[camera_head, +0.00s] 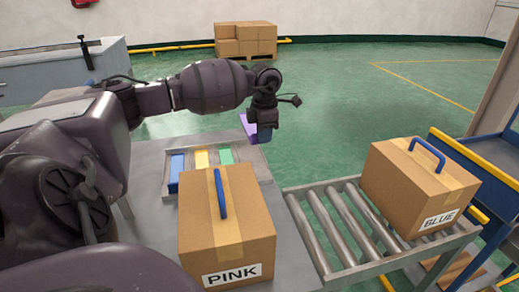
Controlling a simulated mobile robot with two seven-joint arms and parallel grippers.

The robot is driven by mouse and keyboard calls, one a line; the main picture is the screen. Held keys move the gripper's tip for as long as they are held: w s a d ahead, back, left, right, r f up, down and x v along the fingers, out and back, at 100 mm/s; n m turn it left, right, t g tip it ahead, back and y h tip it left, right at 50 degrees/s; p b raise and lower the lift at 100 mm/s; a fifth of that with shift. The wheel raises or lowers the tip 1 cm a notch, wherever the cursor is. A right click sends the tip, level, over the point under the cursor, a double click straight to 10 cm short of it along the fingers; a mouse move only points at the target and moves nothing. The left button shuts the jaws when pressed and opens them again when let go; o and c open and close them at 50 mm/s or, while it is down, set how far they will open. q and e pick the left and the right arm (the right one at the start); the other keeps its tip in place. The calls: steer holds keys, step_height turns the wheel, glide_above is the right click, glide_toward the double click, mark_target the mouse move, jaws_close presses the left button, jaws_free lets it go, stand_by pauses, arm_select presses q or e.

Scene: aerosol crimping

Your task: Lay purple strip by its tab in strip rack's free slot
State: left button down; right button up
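My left gripper (264,124) points down over the far right part of the strip rack (262,167). It appears shut on the purple strip (247,127), which hangs above the rack, partly hidden behind the gripper. The fingertips and the strip's tab are too small to tell apart. A blue strip (176,166), a yellow strip (201,158) and a green strip (226,155) lie side by side in the rack, from left to right. Bare rack shows to the right of the green strip, below the gripper. My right gripper is out of view.
A carton marked PINK (240,228) with a blue handle stands in front of the rack and hides its near part. A carton marked BLUE (405,190) sits on the roller conveyor (335,228) to the right. Behind the rack is open green floor.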

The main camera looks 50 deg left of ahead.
arm_select(q)
glide_above(264, 178)
step_height(264, 178, down, 7)
steer(key=shift+s+r+b, duration=0.1)
steer(key=shift+b, duration=0.25)
steer(key=shift+f, duration=0.45)
step_height(264, 178, down, 6)
steer(key=shift+r+b, duration=0.15)
steer(key=shift+b, duration=0.3)
steer(key=shift+r, duration=0.1)
steer(key=c, duration=1.7)
jaws_free()
steer(key=shift+f, duration=0.2)
steer(key=o, duration=0.4)
